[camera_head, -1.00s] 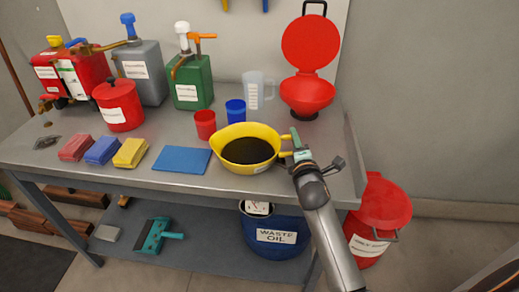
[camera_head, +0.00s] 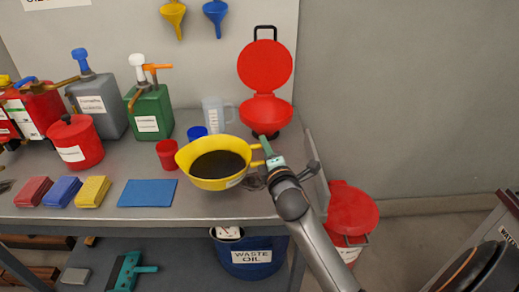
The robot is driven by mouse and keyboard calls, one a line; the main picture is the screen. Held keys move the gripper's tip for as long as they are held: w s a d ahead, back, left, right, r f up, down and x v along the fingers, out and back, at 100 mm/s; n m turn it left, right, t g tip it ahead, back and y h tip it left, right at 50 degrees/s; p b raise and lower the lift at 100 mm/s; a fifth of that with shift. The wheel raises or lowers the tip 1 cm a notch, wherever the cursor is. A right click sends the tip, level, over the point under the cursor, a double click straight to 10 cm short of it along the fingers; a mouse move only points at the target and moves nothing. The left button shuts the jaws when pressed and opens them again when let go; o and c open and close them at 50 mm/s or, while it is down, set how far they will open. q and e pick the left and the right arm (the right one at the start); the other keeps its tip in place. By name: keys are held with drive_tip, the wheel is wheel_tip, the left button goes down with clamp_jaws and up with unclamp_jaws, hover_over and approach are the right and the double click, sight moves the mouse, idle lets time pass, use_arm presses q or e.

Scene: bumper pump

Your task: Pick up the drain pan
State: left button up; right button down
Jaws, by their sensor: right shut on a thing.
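The yellow drain pan (camera_head: 185,157) holds dark liquid and is held level, a little above the front part of the metal workbench (camera_head: 100,222). A yellow loop handle is on its right side. My right gripper (camera_head: 265,150) is shut on that handle; its arm comes up from the lower right. The fingertips are small and partly hidden by the handle. The pan hides part of the blue cup behind it. My left gripper is not in view.
A red cup (camera_head: 167,154) and blue cup (camera_head: 197,132) stand close to the pan. A clear jug (camera_head: 213,114) and open red container (camera_head: 265,112) are behind. A blue mat (camera_head: 147,193) lies left. A red bin (camera_head: 350,210) stands right of the bench.

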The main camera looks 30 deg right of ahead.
use_arm(q)
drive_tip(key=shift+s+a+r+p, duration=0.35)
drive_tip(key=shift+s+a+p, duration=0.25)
drive_tip(key=shift+p, duration=0.4)
use_arm(e)
drive_tip(key=s+d+r, duration=0.3)
drive_tip(key=s+r, duration=0.4)
drive_tip(key=s, duration=0.4)
drive_tip(key=shift+d, duration=0.35)
drive_tip(key=shift+r, duration=0.15)
